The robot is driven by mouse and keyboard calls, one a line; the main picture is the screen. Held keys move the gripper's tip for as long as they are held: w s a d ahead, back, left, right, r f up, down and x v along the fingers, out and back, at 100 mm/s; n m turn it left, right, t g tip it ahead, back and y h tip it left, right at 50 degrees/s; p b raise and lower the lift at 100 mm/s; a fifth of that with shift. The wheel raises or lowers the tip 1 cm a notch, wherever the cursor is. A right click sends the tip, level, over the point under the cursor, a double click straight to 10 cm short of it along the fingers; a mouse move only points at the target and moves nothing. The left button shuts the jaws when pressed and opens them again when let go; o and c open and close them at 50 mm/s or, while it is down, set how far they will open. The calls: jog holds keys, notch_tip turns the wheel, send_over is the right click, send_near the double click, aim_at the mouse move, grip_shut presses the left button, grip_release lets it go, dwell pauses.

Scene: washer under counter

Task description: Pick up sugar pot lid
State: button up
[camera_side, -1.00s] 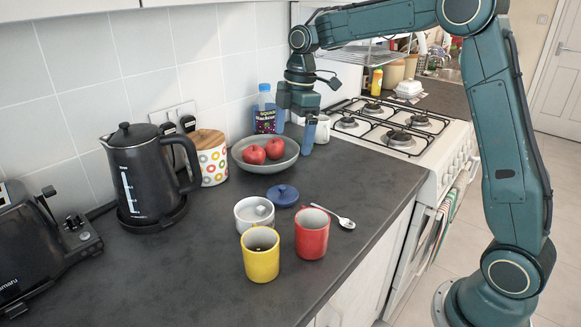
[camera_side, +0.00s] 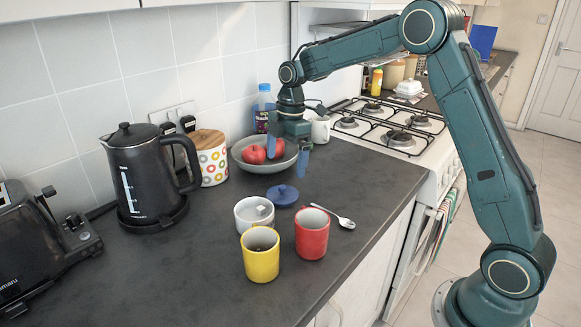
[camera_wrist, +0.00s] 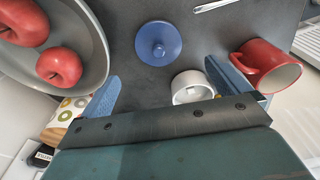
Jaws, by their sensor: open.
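The sugar pot lid (camera_side: 283,195) is dark blue with a small round knob. It lies flat on the dark counter beside the white sugar pot (camera_side: 254,214), which stands open. My gripper (camera_side: 287,160) is open and empty, fingers pointing down, above the counter between the lid and the fruit bowl. In the wrist view the lid (camera_wrist: 158,43) lies just beyond the span of the blue fingertips (camera_wrist: 162,78), apart from both. The sugar pot (camera_wrist: 191,87) shows near the right finger, partly hidden by the gripper body.
A grey bowl (camera_side: 240,163) with red apples (camera_side: 255,154) stands close behind the gripper. A red mug (camera_side: 312,234), a yellow mug (camera_side: 261,255) and a spoon (camera_side: 335,217) are near the lid. A kettle (camera_side: 143,176) stands left. The counter's right front is clear.

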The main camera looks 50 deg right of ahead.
aim_at(282, 186)
jog(key=shift+a+f, duration=0.15)
jog(key=shift+f, duration=0.8)
jog(key=shift+a+f, duration=0.1)
jog(key=shift+f, duration=0.8)
jog(key=shift+w+a+f, duration=0.1)
jog(key=shift+a+f, duration=0.05)
jog(key=shift+f, duration=1.15)
jog(key=shift+w+a+f, duration=0.1)
jog(key=shift+f, duration=1.2)
jog(key=c, duration=1)
